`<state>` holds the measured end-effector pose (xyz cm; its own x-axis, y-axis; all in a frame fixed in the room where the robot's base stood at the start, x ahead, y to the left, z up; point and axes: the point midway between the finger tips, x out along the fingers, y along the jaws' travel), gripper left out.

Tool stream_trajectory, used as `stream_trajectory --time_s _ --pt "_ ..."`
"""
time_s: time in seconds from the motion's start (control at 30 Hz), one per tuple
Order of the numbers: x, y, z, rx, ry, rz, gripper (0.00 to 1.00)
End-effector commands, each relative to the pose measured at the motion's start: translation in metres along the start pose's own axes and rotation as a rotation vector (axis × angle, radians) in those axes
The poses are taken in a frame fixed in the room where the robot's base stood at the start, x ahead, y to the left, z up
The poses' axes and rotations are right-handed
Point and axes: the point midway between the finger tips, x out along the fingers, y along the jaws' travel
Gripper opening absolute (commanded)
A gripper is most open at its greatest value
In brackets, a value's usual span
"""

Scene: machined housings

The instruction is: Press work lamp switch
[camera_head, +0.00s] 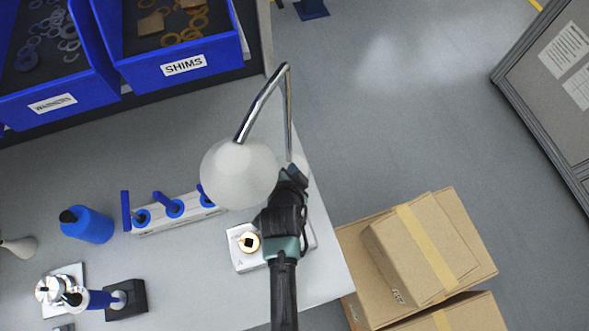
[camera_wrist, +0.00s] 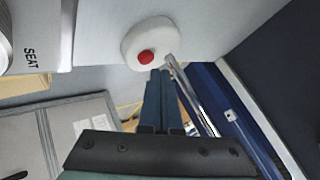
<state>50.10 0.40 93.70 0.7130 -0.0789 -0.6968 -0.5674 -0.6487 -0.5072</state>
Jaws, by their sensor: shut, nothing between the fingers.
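The work lamp has a white round shade (camera_head: 238,172) and a bent chrome neck (camera_head: 287,100) in the head view. In the wrist view its white round base (camera_wrist: 165,35) stands on the grey bench, with the red switch button (camera_wrist: 146,57) on it and the chrome pole (camera_wrist: 190,90) rising beside it. My gripper (camera_wrist: 160,72) is shut and empty, with its dark fingertips just beside the button in the picture. I cannot tell whether they touch it.
Blue bins (camera_head: 185,68) stand at the back left. Cardboard boxes (camera_head: 420,250) sit right of the bench.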

Motion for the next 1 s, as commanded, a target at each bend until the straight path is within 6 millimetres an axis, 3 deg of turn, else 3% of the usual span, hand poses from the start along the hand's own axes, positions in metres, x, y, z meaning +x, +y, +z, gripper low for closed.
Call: stream_trajectory --time_s 0.5,1.0 --pt "-0.038 -0.028 -0.028 0.000 -0.001 0.001 0.00" --pt "-0.038 -0.028 -0.028 0.000 0.000 0.000 0.00"
